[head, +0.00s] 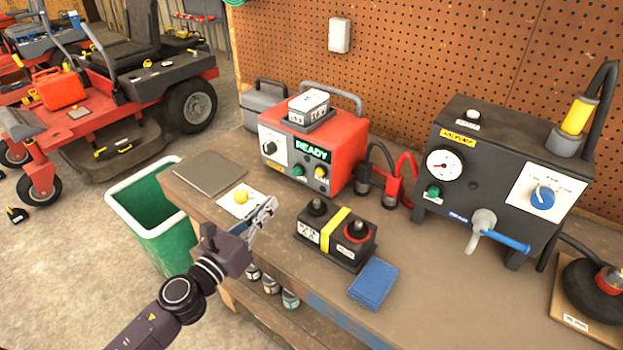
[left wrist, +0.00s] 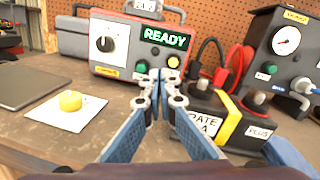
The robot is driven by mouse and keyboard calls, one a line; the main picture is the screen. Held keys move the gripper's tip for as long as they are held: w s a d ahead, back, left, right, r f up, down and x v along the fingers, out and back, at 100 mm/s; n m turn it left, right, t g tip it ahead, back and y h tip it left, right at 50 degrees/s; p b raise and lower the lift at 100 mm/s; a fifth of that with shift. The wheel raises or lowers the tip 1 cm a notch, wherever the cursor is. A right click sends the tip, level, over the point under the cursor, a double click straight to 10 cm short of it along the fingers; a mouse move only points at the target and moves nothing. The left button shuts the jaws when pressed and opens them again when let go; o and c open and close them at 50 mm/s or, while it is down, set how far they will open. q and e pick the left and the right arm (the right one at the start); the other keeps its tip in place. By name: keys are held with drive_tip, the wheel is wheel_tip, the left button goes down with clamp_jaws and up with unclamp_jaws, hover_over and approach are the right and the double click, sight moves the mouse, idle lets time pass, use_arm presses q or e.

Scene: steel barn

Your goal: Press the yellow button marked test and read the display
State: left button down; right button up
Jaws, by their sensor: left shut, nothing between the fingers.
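The red tester box (head: 340,150) stands on the bench by the pegboard. Its lit green display (head: 312,150) reads READY, clear also in the left wrist view (left wrist: 166,38). Below the display are a green button and, to its right, a small yellow button (head: 320,171), also in the left wrist view (left wrist: 173,62). Any marking by it is too small to read. My left gripper (head: 270,203) is shut and empty, above the bench in front of the box and apart from it. In the left wrist view its fingertips (left wrist: 158,76) appear just below the two buttons. My right gripper is out of view.
A black battery with a yellow strap (head: 335,236) stands right of my gripper, with a blue cloth (head: 373,284) nearby. A yellow round object (head: 241,197) sits on a white card to the left. A black machine with a gauge (head: 490,175) stands at right.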

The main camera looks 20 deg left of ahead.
use_arm(q)
drive_tip(key=m, duration=0.1)
drive_tip(key=d+m+h, duration=0.1)
drive_tip(key=m, duration=0.1)
drive_tip(key=f+m+g+h, duration=0.1)
drive_tip(key=shift+d+m, duration=0.25)
drive_tip(key=shift+m, duration=0.05)
drive_tip(key=shift+w, duration=0.2)
drive_tip(key=p, duration=0.4)
approach(318, 173)
drive_tip(key=x, duration=0.7)
